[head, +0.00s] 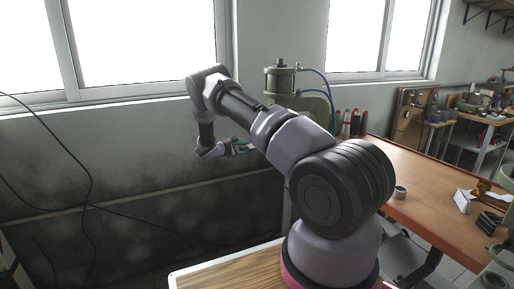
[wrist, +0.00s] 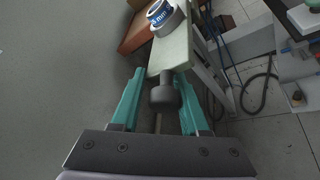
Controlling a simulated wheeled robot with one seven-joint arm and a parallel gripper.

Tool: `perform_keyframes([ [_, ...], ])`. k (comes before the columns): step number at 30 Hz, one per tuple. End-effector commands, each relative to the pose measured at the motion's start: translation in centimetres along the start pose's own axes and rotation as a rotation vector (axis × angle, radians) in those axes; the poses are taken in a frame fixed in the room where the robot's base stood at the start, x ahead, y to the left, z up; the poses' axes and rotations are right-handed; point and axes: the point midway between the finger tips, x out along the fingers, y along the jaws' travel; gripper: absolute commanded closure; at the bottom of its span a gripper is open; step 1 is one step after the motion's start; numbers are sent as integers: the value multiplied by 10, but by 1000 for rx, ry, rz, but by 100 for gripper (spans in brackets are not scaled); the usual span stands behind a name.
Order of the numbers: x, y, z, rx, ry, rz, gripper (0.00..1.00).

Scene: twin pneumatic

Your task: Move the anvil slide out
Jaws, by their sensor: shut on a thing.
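The anvil slide (wrist: 174,54) is a pale green bar with a dark round knob (wrist: 164,97) at its near end in the wrist view. My gripper (wrist: 162,78) has its teal fingers on both sides of the knob and is shut on it. In the head view my gripper (head: 240,148) is at the left of the green pneumatic press (head: 281,82), small and partly behind my arm. The slide cannot be made out there, and my arm hides the press's lower part.
A round blue-and-white piece (wrist: 160,14) sits at the slide's far end. Blue hoses (head: 322,84) run from the press. A wooden workbench (head: 420,195) with small items stands at right. Dark cables (head: 85,170) hang at left before the wall.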

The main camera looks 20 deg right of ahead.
Motion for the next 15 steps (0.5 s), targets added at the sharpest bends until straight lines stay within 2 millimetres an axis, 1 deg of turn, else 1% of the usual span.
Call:
perform_keyframes([
  [1,-12,-10,-8,-10,-1,-12,100],
  [3,-25,-10,-14,-10,-2,-14,100],
  [6,-36,-10,-19,-9,-3,-16,100],
  [9,-40,-10,-21,-9,-4,-17,100],
  [15,-40,-10,-21,-8,-4,-19,100],
])
